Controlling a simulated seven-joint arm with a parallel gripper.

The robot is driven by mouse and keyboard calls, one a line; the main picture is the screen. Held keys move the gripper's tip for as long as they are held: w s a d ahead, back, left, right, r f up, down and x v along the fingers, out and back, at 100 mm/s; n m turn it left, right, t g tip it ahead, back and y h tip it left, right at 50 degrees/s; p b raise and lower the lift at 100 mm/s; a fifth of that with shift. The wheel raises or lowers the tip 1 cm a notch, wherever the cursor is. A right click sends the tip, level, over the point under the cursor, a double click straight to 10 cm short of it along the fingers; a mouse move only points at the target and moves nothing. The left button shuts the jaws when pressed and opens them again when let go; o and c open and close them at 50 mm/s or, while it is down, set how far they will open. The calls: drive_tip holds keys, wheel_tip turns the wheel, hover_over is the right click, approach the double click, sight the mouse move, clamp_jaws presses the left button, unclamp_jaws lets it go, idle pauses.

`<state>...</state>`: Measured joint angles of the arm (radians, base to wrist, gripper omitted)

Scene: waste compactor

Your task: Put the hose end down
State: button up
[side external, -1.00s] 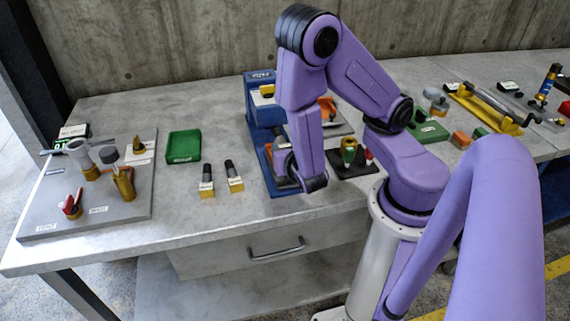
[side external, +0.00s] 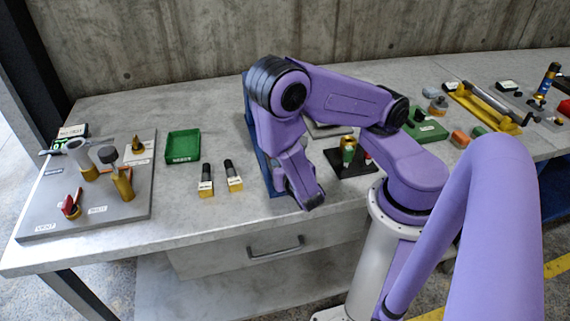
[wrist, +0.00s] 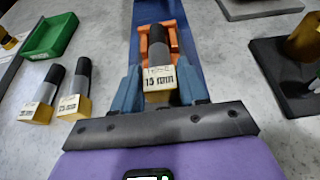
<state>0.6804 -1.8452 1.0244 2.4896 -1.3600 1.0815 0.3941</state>
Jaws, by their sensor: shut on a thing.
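My gripper (wrist: 158,82) is shut on a hose end (wrist: 158,45) in the wrist view, one blue finger on each side. The hose end has a dark cylinder and a yellowish block with a white printed label, which faces the camera. Behind it are an orange part (wrist: 143,46) and a blue base (wrist: 158,10); I cannot tell whether the hose end touches either. In the side view my arm hides the hose end and my fingers.
A green tray (side external: 183,146) lies behind the two standing pieces. A grey board (side external: 85,215) with valve-like fittings is at the far left. A dark plate (side external: 350,168) with a brass-coloured fitting lies right of my gripper. Bare table (side external: 170,235) shows at the front.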

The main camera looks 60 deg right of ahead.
drive_tip(key=o, duration=1.1)
drive_tip(key=shift+f, duration=0.15)
drive_tip(key=shift+o, duration=0.2)
